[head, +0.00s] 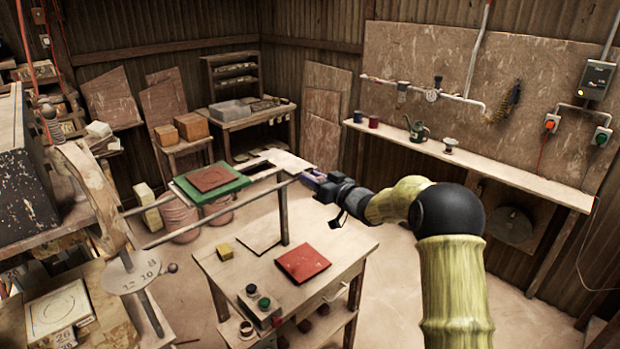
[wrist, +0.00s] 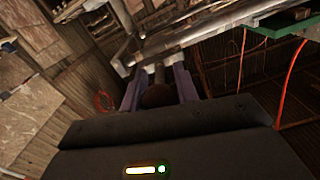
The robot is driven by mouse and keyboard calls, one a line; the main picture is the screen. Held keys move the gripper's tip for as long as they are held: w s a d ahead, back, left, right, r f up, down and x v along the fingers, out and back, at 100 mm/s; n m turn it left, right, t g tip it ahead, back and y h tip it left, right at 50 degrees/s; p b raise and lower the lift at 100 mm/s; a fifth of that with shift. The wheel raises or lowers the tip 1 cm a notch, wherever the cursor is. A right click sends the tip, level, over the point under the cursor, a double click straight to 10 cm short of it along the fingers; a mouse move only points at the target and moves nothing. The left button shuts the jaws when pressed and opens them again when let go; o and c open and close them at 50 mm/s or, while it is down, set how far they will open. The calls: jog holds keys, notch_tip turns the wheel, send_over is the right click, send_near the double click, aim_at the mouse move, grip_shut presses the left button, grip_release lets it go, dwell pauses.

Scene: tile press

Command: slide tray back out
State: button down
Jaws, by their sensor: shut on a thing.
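The green tray (head: 240,182) sits on two long metal rails (head: 215,212) at the left centre of the head view, with a reddish-brown tile (head: 209,177) on it. Its green edge also shows at the upper right of the wrist view (wrist: 283,28). My gripper (head: 311,179) is at the right end of the rails, to the right of the tray. In the wrist view, its purple fingers (wrist: 158,92) are shut on a dark round knob (wrist: 156,96) at the end of a short bar. How the knob joins the tray is not clear.
A wooden table (head: 345,243) stands below the rail end, with a red tile (head: 303,262), a yellow block (head: 225,251) and a button box (head: 262,308). The dark press body (head: 25,170) is at the left. A shelf (head: 480,165) runs along the right wall.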

jog(key=shift+w+d+r, duration=0.1)
jog(key=shift+d, duration=0.1)
jog(key=c, duration=1.2)
grip_release()
jog(key=shift+c, duration=0.2)
jog(key=shift+o, duration=0.9)
jog(key=shift+w, duration=0.15)
jog(key=b+v, duration=0.6)
jog(key=v, duration=1.1)
jog(key=shift+s, duration=0.25)
jog(key=shift+d, duration=0.15)
